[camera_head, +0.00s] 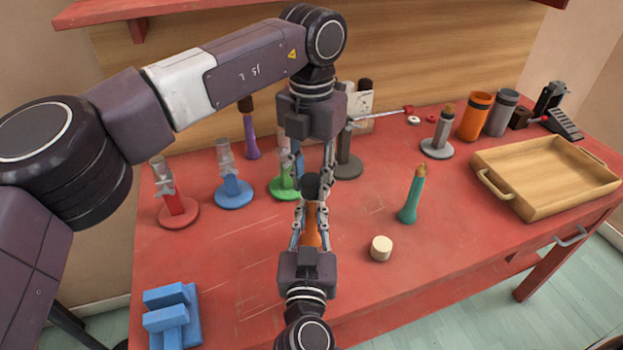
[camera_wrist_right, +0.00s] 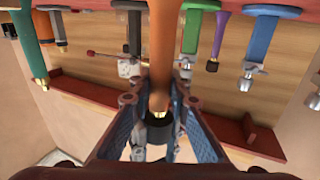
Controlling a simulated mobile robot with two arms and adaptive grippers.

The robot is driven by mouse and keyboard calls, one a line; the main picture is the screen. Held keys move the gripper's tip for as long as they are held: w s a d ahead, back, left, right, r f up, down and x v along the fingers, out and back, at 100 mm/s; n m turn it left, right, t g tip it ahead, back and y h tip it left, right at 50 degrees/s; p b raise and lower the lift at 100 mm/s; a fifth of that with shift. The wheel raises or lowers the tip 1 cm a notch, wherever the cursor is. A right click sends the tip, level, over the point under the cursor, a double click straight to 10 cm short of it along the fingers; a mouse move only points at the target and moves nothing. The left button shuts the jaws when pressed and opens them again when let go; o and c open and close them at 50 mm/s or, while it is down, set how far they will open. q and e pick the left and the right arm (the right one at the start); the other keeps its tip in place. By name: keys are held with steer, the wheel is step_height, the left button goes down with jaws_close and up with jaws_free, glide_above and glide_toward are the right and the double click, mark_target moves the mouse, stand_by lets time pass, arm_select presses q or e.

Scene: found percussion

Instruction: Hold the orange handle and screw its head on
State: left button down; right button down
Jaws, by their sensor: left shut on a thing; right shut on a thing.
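The orange handle (camera_head: 311,228) is upright between the fingers of my right gripper (camera_head: 310,222), which is shut on it; it also shows in the right wrist view (camera_wrist_right: 161,50). A dark head (camera_head: 311,187) is at the handle's top end, with a bit of brass showing by it in the right wrist view (camera_wrist_right: 158,132). My left gripper (camera_head: 318,185) points down from above and is shut on the head. Whether the head is seated on the thread, I cannot tell.
A teal handle (camera_head: 413,200) stands to the right, with a cream head (camera_head: 381,248) nearby. Red (camera_head: 178,212), blue (camera_head: 233,193) and green (camera_head: 282,188) clamp stands are left and behind. A wooden tray (camera_head: 490,185) is at right, blue blocks (camera_head: 172,318) front left.

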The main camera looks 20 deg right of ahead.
arm_select(q)
steer(key=m, duration=0.5)
steer(key=shift+m, duration=0.4)
steer(key=m, duration=0.5)
steer(key=c, duration=1.5)
jaws_free()
steer(key=shift+r, duration=2.25)
steer(key=shift+c, duration=0.4)
